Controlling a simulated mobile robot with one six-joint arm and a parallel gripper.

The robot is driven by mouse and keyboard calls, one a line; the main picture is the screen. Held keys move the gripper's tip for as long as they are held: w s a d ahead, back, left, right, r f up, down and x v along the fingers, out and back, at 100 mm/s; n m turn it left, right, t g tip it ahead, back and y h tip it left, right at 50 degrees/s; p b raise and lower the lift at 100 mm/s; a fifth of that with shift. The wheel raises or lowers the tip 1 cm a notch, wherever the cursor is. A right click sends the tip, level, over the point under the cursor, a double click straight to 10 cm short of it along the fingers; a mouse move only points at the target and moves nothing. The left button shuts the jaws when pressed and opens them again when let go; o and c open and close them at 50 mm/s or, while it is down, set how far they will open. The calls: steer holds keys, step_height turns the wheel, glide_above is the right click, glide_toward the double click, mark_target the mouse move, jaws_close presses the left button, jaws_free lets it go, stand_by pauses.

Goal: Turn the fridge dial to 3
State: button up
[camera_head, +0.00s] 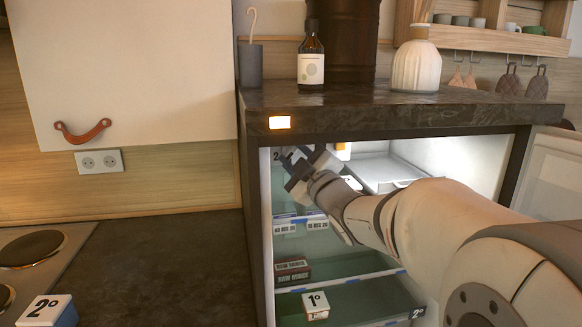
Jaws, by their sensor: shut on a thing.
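The open fridge (266,215) stands under the dark counter, lit inside. My gripper (292,168) is inside it at the upper left, against the left wall. It is shut on what appears to be the fridge dial, which the jaws hide almost fully. A dark "2" mark (276,156) shows on the wall just left of the jaws. The dial's pointer and its setting cannot be made out.
My arm fills the fridge opening from the right. Shelves below hold date labels (300,226), a dark raw mince pack (292,271) and a white "1°" block (316,305). The fridge door (555,175) stands open at right. A bottle (311,60) stands on the counter.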

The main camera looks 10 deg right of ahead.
steer(key=shift+n+g+y+b, duration=0.3)
steer(key=shift+n+g+b, duration=0.15)
steer(key=shift+n, duration=0.65)
steer(key=o, duration=1)
steer(key=shift+s, duration=0.1)
steer(key=v, duration=0.7)
steer(key=shift+s+d+f+b, duration=0.1)
steer(key=shift+s+b, duration=0.2)
